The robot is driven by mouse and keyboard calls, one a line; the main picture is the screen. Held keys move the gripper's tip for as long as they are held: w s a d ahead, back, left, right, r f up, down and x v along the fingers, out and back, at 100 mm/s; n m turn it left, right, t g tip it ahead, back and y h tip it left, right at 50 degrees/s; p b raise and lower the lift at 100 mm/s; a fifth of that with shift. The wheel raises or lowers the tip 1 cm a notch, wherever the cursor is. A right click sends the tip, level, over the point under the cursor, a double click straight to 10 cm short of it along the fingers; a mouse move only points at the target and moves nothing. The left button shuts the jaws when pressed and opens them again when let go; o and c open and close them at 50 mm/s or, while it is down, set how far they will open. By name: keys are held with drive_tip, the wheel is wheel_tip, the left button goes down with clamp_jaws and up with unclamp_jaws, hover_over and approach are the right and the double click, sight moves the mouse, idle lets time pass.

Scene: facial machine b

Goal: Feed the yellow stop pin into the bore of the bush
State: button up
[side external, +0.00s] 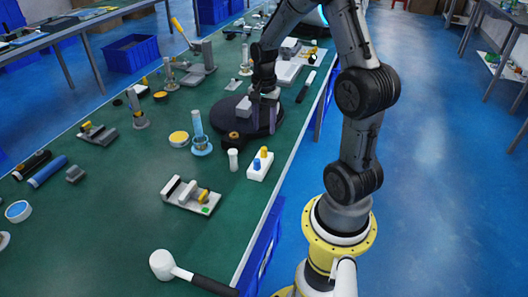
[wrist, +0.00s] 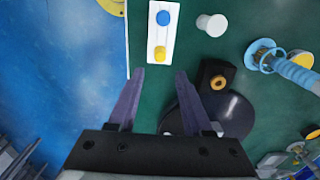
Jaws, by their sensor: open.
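The yellow stop pin (side external: 264,152) stands upright in a white block, with a blue pin (side external: 257,164) beside it. In the wrist view the yellow pin (wrist: 160,53) is just beyond my fingertips, nearer to me than the blue pin (wrist: 163,17). A brass-coloured ring on a black block, apparently the bush (wrist: 217,82), is to the right of my fingers; it also shows in the side view (side external: 234,137). My gripper (wrist: 160,73) is open and empty, its two purple fingers apart. In the side view my gripper (side external: 263,127) hangs in front of the dark disc.
The white block (side external: 258,175) sits near the green bench's edge. A dark round disc (side external: 240,122) lies beside the bush block. A white cylinder (side external: 233,160) and a blue column (side external: 197,125) on a round base stand nearby. A grey fixture (side external: 180,193) lies to the left.

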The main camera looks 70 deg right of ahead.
sight(264, 148)
drive_tip(key=shift+f, duration=4.1)
drive_tip(key=shift+c, duration=0.2)
clamp_jaws()
drive_tip(key=shift+r, duration=0.1)
wheel_tip(264, 148, up, 7)
drive_tip(key=shift+f, duration=0.1)
